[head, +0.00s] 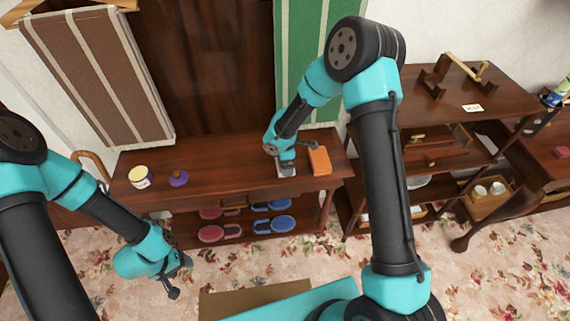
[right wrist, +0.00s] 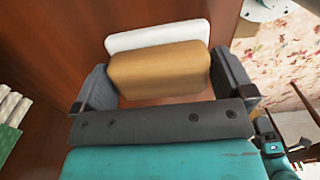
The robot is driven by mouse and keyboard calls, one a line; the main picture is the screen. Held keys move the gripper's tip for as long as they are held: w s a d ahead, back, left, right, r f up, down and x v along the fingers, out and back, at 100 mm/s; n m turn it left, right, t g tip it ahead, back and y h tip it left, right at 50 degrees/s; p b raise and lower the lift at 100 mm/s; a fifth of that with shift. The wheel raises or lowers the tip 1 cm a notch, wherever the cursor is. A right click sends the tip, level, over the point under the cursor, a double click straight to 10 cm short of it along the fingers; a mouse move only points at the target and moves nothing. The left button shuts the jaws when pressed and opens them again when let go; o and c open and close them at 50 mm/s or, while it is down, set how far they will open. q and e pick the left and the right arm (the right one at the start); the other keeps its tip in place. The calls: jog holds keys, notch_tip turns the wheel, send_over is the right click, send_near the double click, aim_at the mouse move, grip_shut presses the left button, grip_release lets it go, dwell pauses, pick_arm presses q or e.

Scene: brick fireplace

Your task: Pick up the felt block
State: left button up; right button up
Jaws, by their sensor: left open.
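The felt block (right wrist: 160,70) has a tan body and a white layer along its far side. It lies between the fingers of my right gripper (right wrist: 170,85), one finger on each side; I cannot tell whether they press on it. In the head view the right gripper (head: 288,163) is low over the wooden table top, and a small white patch shows under it; most of the block is hidden there. My left gripper (head: 178,278) is open and empty, low in front of the table, above the flowered carpet.
An orange box (head: 319,161) stands close to the right gripper. A cream tin (head: 140,177) and a purple object (head: 178,178) are on the table's left part. Slippers (head: 262,226) sit on the shelf below. The table's middle is clear.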

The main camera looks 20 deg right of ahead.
jog(key=c, duration=0.6)
jog(key=shift+r, duration=0.15)
jog(key=shift+r, duration=0.65)
notch_tip(320, 180, up, 2)
jog(key=s+a, duration=0.2)
jog(key=s, duration=0.5)
jog(key=s+a+r, duration=0.1)
jog(key=s+a, duration=0.2)
jog(key=s, duration=0.5)
jog(key=shift+r, duration=0.25)
jog(key=shift+s, duration=0.1)
